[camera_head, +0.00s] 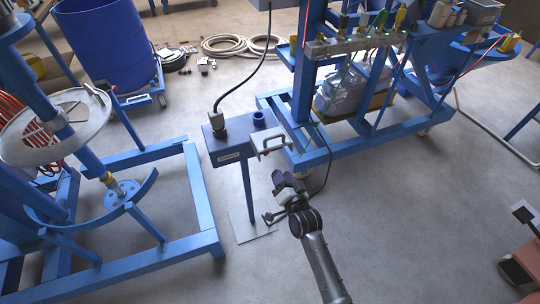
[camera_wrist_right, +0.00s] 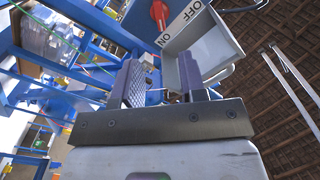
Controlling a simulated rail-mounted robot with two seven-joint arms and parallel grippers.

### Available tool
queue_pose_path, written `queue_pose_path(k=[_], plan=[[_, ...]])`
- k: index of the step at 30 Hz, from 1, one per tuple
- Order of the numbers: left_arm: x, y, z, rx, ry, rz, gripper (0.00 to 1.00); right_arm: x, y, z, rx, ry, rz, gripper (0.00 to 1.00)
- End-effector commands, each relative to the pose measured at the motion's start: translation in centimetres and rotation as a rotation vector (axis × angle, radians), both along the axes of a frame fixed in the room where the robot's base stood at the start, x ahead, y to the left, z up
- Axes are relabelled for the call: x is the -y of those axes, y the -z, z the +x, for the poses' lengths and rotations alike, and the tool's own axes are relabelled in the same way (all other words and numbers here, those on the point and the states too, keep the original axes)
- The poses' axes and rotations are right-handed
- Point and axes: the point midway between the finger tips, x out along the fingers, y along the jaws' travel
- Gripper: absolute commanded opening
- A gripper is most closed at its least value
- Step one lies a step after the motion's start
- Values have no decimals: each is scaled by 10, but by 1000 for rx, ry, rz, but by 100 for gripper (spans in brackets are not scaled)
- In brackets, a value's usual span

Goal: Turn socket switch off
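The blue socket box (camera_head: 230,146) stands on a post, with a black cable plugged in at its top left. A pale switch panel (camera_head: 268,141) is at its right side. In the right wrist view, a red rotary switch (camera_wrist_right: 160,13) shows beside a white ON/OFF label (camera_wrist_right: 186,22); I cannot tell surely which mark its handle points to. My right gripper (camera_head: 283,192) is below and slightly right of the panel in the head view, apart from the switch. Its fingers (camera_wrist_right: 163,84) are spread with nothing seen between them. My left gripper is out of view.
A blue frame with a round plate (camera_head: 52,128) stands left. A blue rack (camera_head: 304,80) with bottles stands behind right. A blue barrel (camera_head: 104,45) and coiled hoses (camera_head: 226,46) are at the back. The floor right of my arm is mostly clear.

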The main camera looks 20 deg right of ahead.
Motion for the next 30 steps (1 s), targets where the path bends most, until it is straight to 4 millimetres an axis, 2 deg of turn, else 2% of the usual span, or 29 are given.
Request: queue_pose_path(k=[6,15,21,30], plan=[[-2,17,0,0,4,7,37,-1,2,44,1,0,0,38],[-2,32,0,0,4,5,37,-1,2,89,0,0,-2,38],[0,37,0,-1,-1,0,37,-1,1,104,-1,-1,-2,38],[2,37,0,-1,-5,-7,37,-1,0,110,-1,-1,-2,38]])
